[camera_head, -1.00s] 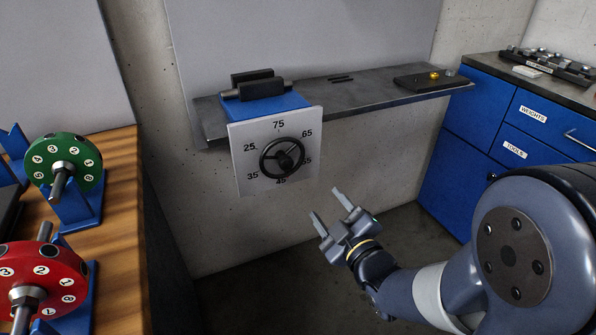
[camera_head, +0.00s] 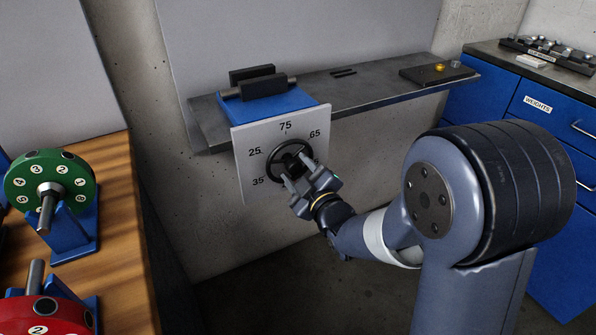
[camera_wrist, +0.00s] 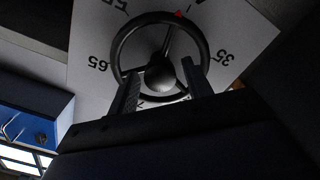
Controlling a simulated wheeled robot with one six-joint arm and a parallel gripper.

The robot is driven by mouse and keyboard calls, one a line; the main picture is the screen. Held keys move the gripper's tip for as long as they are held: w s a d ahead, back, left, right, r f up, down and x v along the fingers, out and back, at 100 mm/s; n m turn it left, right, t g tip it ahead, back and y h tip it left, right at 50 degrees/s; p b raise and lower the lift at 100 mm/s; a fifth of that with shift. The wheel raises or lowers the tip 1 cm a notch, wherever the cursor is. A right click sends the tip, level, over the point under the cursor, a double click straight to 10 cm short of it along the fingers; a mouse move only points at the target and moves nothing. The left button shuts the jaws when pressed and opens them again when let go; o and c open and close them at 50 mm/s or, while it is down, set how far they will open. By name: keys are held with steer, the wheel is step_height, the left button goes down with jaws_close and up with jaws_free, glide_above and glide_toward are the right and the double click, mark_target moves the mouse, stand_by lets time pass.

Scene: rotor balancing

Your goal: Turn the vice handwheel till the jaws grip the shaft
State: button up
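The vice handwheel (camera_head: 273,169) is a black spoked ring with a round hub on a white dial plate (camera_head: 249,183) marked with numbers. It also shows in the wrist view (camera_wrist: 119,49), with a red mark at its rim. The vice's dark jaws (camera_head: 263,85) sit on a blue base, with a grey shaft (camera_head: 229,93) lying between them. Whether the jaws touch the shaft I cannot tell. My gripper (camera_head: 297,177) is in front of the wheel, fingers apart. In the wrist view its fingers (camera_wrist: 160,85) stand either side of the hub; contact with the wheel is unclear.
The vice stands on a grey wall shelf (camera_head: 375,90) with a small dark plate (camera_head: 420,76) at its right. A wooden bench (camera_head: 122,215) at left carries a green rotor (camera_head: 72,172) and a red rotor (camera_head: 60,317) on blue stands. Blue drawers (camera_head: 500,100) stand at right.

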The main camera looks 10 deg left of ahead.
steer(key=c, duration=0.8)
